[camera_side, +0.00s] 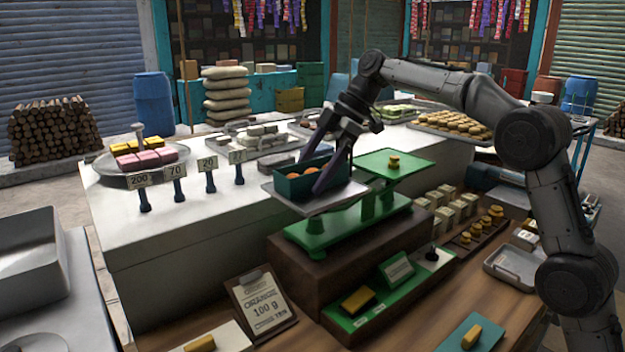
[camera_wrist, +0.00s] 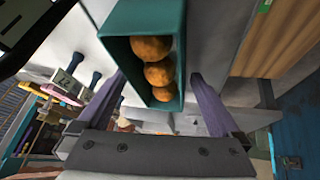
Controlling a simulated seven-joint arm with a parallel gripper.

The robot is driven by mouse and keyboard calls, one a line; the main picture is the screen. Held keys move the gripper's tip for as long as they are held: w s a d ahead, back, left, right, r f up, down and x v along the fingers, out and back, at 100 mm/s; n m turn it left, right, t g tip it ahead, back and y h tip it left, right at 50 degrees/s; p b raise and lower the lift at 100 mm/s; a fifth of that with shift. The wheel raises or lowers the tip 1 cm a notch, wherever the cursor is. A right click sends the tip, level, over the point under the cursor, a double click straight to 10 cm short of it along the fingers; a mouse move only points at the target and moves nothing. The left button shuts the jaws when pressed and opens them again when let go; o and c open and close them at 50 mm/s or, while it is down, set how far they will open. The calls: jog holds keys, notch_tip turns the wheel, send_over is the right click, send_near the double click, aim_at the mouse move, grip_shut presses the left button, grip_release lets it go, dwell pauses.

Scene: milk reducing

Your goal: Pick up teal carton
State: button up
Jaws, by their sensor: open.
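The teal carton (camera_side: 293,185) sits on the left pan (camera_side: 330,201) of the green balance scale (camera_side: 345,228). It is an open-topped box with orange round fruit inside. In the wrist view the carton (camera_wrist: 118,48) shows three oranges (camera_wrist: 158,73) in a row. My gripper (camera_side: 311,172) is at the carton, with its two long purple-grey fingers reaching down. In the wrist view the fingers of my gripper (camera_wrist: 158,98) are spread apart, one on each side of the carton. Gaps show between the fingers and the carton walls. The fingertips' depth along the carton is hard to tell.
A small yellow weight (camera_side: 393,162) stands on the scale's right green pan (camera_side: 396,169). Price tags (camera_side: 209,172) stand on the white counter at left. Trays of goods stand behind and to the right.

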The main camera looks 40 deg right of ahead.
grip_shut()
dwell(0.5)
jog(key=shift+f, duration=0.1)
